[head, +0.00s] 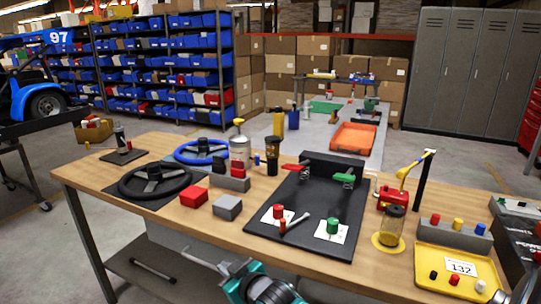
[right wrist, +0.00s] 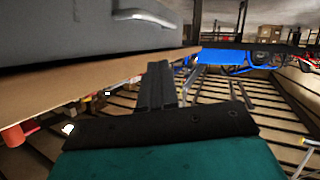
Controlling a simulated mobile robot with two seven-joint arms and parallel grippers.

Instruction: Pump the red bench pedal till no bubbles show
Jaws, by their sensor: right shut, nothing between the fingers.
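The red pedal (head: 292,167) sticks out at the left of the upright on a black board (head: 300,200) on the bench. A green pedal (head: 343,178) is at its right. A red-capped piece (head: 278,211) and a green-capped piece (head: 332,226) stand on white cards in front; bubbles are too small to tell. My right gripper (head: 224,270) is low at the bench's front edge, well short of the pedal. In the right wrist view its dark fingers (right wrist: 160,72) are together and empty, beside the bench edge. My left gripper is not in view.
The wooden bench (head: 100,175) also holds steering wheels (head: 155,181), a red block (head: 194,197), an amber jar (head: 393,226) beside a red pump with a yellow lever, and a yellow tray (head: 430,262). A silver tool handle (head: 297,222) lies on the board.

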